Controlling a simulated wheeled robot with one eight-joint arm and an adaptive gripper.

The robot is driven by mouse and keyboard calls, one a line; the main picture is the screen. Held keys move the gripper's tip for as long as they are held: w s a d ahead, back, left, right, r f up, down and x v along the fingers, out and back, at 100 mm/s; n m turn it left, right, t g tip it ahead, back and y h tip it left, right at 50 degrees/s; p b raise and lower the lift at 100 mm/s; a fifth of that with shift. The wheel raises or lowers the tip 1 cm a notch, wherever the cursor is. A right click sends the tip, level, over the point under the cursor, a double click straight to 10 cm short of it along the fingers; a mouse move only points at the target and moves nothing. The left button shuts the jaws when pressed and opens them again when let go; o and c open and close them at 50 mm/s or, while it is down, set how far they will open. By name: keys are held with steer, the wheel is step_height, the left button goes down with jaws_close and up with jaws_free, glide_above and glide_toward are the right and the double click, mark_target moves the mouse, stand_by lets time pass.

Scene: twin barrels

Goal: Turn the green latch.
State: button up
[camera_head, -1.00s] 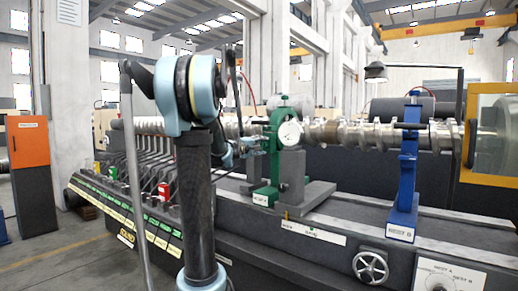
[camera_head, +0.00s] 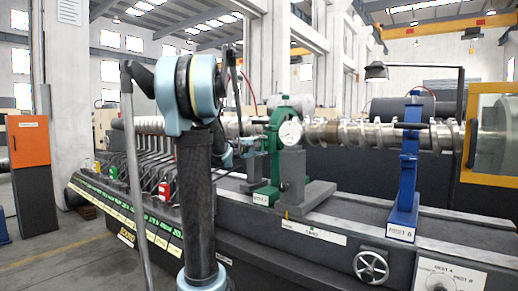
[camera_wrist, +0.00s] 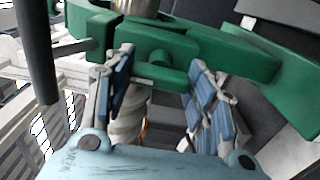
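The green rest (camera_head: 272,155) stands under the long screw shaft, with a round white dial beside it. In the wrist view, its green body (camera_wrist: 225,55) crosses the top, and a green latch piece with a rounded end (camera_wrist: 162,68) sticks out near the middle. My gripper (camera_wrist: 160,58) is open, one blue-padded finger on each side of this piece. I cannot tell whether either finger touches it. In the head view, my gripper (camera_head: 238,150) is small, at the left side of the green rest, partly hidden by my arm.
The shaft (camera_head: 340,133) runs across the machine. A blue rest (camera_head: 405,165) stands to the right, and a yellow-framed guard (camera_head: 490,130) is at the far right. Red and green blocks sit by the bent levers at left. A handwheel (camera_head: 370,266) is on the front.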

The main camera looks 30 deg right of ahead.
steer(key=shift+o, duration=1.1)
steer(key=v, duration=1.2)
steer(key=s+a+f+m+g+y, duration=0.1)
steer(key=s+a+f+y, duration=0.4)
steer(key=s+a+f, duration=0.4)
steer(key=s+a+f+m+g+y, duration=0.2)
steer(key=s+a+f+y, duration=0.4)
steer(key=a+f, duration=0.8)
steer(key=s+a+f+m+g+y, duration=0.1)
steer(key=s+a+f+y, duration=0.4)
steer(key=s+a+f, duration=0.6)
step_height(320, 180, down, 2)
steer(key=shift+s+a+f+m+g+y, duration=0.15)
steer(key=shift+s+a+m+g+y, duration=0.2)
steer(key=shift+s, duration=0.45)
